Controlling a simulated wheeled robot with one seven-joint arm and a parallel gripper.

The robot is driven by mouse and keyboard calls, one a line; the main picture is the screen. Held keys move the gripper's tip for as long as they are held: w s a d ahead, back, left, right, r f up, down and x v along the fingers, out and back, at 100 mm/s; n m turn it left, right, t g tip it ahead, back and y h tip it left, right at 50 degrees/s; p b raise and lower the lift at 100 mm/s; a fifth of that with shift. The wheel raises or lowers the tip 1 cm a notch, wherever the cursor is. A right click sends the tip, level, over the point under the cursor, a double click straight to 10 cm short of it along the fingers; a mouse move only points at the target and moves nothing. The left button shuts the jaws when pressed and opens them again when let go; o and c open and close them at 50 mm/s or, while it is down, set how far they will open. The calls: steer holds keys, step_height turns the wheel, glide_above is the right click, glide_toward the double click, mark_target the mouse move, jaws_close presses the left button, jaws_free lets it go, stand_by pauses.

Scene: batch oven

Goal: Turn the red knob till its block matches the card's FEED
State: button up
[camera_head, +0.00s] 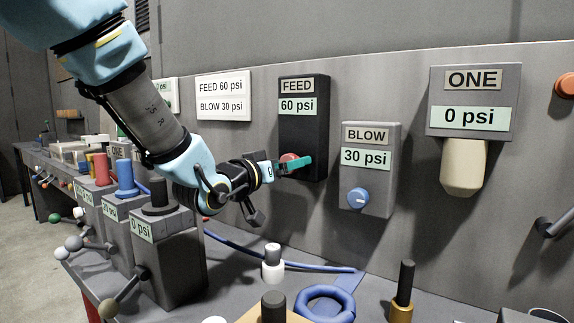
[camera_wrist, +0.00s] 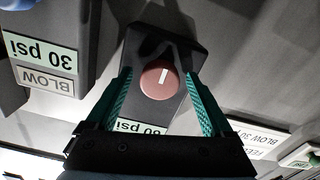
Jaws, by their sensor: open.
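The red knob (camera_head: 289,158) sits low on the black FEED block (camera_head: 317,150), whose label reads 60 psi. In the wrist view the red knob (camera_wrist: 159,79) shows a white mark and lies between the two teal fingers. My gripper (camera_head: 300,163) is open in front of the knob, with a finger on either side; I cannot tell whether they touch it. In the wrist view my gripper (camera_wrist: 160,98) also shows open. The card (camera_head: 223,96) on the wall reads FEED 60 psi and BLOW 30 psi.
The grey BLOW block (camera_head: 370,140) with a blue knob (camera_head: 358,197) reads 30 psi, to the right. The ONE block (camera_head: 474,100) reads 0 psi above a beige cup-like part. Grey lever boxes (camera_head: 165,262), a blue hose ring (camera_head: 325,303) and small posts stand on the bench below.

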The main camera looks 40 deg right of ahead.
steer(key=b+v, duration=0.2)
steer(key=v, duration=0.9)
stand_by(0.5)
